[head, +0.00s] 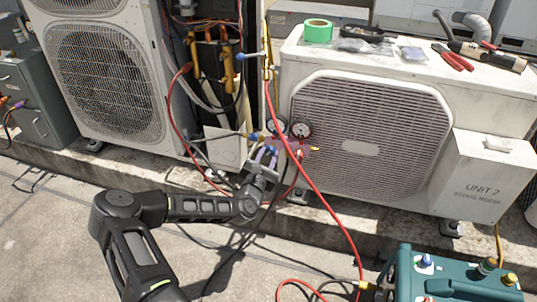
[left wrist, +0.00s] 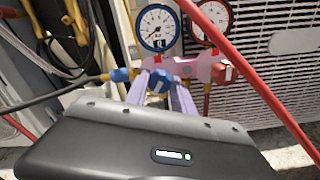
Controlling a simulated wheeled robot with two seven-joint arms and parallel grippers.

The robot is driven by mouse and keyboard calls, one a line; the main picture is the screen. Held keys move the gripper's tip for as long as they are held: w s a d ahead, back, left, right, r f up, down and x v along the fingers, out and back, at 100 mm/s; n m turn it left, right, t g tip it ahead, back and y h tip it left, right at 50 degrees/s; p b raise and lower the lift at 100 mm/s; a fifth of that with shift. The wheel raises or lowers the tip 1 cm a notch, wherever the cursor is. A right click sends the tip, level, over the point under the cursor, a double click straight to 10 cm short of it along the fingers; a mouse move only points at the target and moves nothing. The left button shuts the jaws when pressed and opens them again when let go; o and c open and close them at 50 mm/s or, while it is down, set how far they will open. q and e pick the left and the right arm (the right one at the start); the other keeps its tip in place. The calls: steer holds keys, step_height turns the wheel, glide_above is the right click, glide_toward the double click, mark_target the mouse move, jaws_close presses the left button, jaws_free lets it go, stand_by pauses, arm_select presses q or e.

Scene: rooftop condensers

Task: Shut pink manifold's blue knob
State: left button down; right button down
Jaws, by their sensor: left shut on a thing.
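The pink manifold (left wrist: 190,68) hangs in front of the white condenser's grille, below a blue-rimmed gauge (left wrist: 157,28) and a red-rimmed gauge (left wrist: 211,22). In the head view the manifold (head: 287,145) is small and partly behind my gripper. Its blue knob (left wrist: 160,81) faces the left wrist camera, between the pale lilac fingers of my left gripper (left wrist: 162,88). The left gripper (head: 266,153) is shut on this knob, and the fingers hide its sides. A red knob (left wrist: 222,73) sits at the manifold's right end. My right gripper is not in view.
A red hose (head: 312,185) runs down in front of the manifold and condenser (head: 370,130). A dark hose (left wrist: 45,97) joins a blue fitting (left wrist: 120,75) left of the knob. A teal machine (head: 455,275) stands at the lower right.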

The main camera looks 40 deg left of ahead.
arm_select(q)
steer(key=m, duration=0.4)
steer(key=shift+m, duration=0.3)
steer(key=m, duration=0.3)
steer(key=shift+d+m, duration=0.1)
steer(key=shift+m, duration=0.2)
steer(key=m, duration=0.3)
steer(key=shift+f+m, duration=0.1)
steer(key=shift+m, duration=0.2)
steer(key=m+b, duration=0.1)
steer(key=m, duration=0.2)
steer(key=shift+m, duration=0.3)
steer(key=m, duration=0.2)
steer(key=shift+f+m+b, duration=0.15)
steer(key=shift+m+b, duration=0.25)
steer(key=m+b, duration=0.1)
steer(key=m, duration=0.2)
steer(key=shift+m+b, duration=0.3)
steer(key=m+b, duration=0.2)
steer(key=m, duration=0.3)
steer(key=shift+f, duration=0.1)
steer(key=shift+m+b, duration=0.6)
steer(key=shift+m, duration=0.2)
